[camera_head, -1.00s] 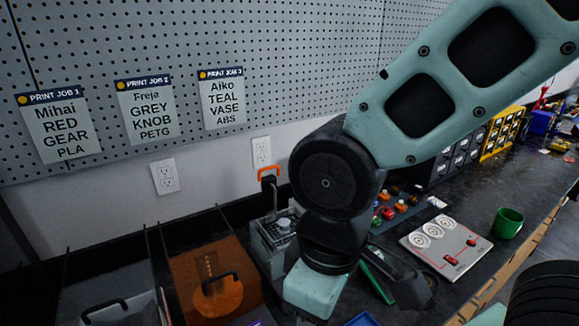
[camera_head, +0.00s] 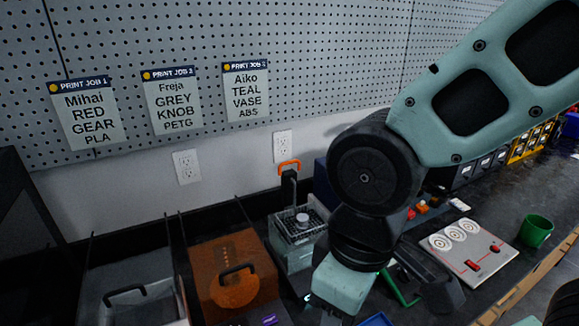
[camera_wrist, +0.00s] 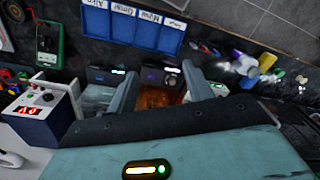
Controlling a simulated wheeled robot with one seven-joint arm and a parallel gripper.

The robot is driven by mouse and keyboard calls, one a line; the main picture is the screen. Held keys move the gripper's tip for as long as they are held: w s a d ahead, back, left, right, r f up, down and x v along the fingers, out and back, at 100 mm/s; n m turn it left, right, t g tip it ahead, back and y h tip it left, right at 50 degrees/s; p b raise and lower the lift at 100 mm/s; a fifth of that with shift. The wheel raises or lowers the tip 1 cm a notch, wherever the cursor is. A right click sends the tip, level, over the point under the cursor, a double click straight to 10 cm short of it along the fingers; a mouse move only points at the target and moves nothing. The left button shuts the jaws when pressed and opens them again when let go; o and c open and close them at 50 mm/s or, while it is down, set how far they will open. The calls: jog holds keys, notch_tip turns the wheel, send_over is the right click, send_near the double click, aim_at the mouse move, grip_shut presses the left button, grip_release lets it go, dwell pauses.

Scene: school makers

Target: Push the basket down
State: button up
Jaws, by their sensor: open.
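The basket (camera_head: 302,232) is a wire mesh basket set in the top of a grey tank (camera_head: 293,259) on the bench in the head view. An upright arm with an orange handle (camera_head: 289,166) rises behind it. A pale round knob (camera_head: 302,217) shows at the basket. My gripper (camera_wrist: 162,92) is open in the wrist view, with nothing between its fingers. In the head view its teal housing is just right of the tank and nearer the camera; its fingertips are hard to make out there. I cannot pick out the basket in the wrist view.
Left of the tank stand an orange see-through lidded box (camera_head: 215,260) and a grey lidded box (camera_head: 120,303), both with black handles. Right of my arm lie a white panel with dials (camera_head: 470,246) and a green cup (camera_head: 536,231). A pegboard wall (camera_head: 330,60) rises behind.

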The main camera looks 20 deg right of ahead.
dwell(0.3)
jog(key=shift+w+r, duration=0.1)
jog(key=c, duration=0.7)
jog(key=w+a+r+p, duration=0.1)
jog(key=w, duration=0.1)
jog(key=w+a+r+n+p, duration=0.1)
jog(key=w+r, duration=0.1)
jog(key=w, duration=0.1)
jog(key=w+a+r+n+p, duration=0.1)
jog(key=w, duration=0.2)
jog(key=shift+a+r+p, duration=0.15)
jog(key=shift+a+p, duration=0.1)
jog(key=shift+p, duration=0.15)
grip_shut()
jog(key=w+d+r+n+p, duration=0.1)
jog(key=w+r+n+p, duration=0.2)
jog(key=w, duration=1)
jog(key=w+d+r+n+p, duration=0.15)
jog(key=w+n+p, duration=0.35)
jog(key=w, duration=0.8)
jog(key=w+d+f+n+p, duration=0.1)
jog(key=w+d+f+p, duration=0.2)
jog(key=w+d, duration=0.5)
jog(key=w+p, duration=0.1)
jog(key=w, duration=0.2)
jog(key=shift+d+f+y+p, duration=0.15)
jog(key=shift+d+y+p, duration=0.15)
jog(key=shift+d, duration=0.1)
jog(key=shift+s, duration=0.1)
